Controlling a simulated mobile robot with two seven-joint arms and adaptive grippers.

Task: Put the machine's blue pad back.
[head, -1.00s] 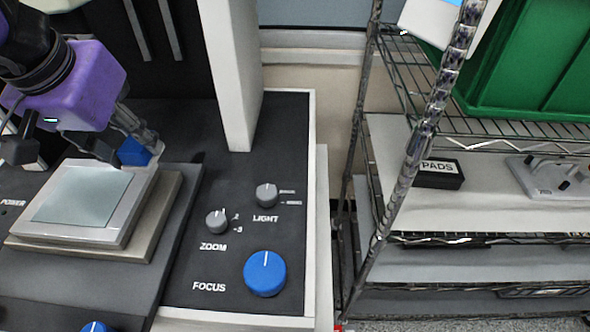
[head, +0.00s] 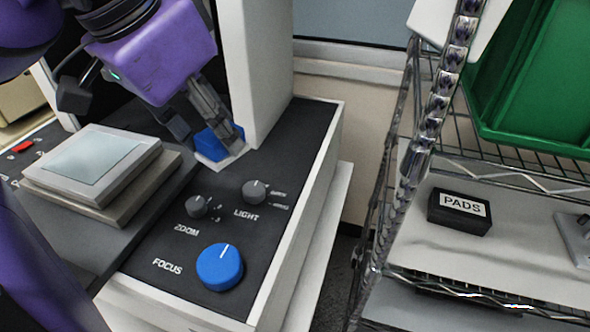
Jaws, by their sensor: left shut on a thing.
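The blue pad (head: 211,143) is a small block with a pale underside, held between the fingers of my left gripper (head: 213,128). The purple left gripper is shut on it. The pad is over or near the dark machine deck, beside the foot of the white column; I cannot tell if it touches the deck. The machine (head: 285,140) has ZOOM and LIGHT knobs and a large blue FOCUS knob (head: 220,267). A black box labelled PADS (head: 459,211) stands on the wire rack's shelf. My right gripper is not in view.
A stage with a glass plate (head: 92,164) is left of the held pad. The white column (head: 256,70) rises close to the right of the gripper. A wire rack (head: 500,268) with a green bin (head: 535,90) stands at right, past a narrow gap.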

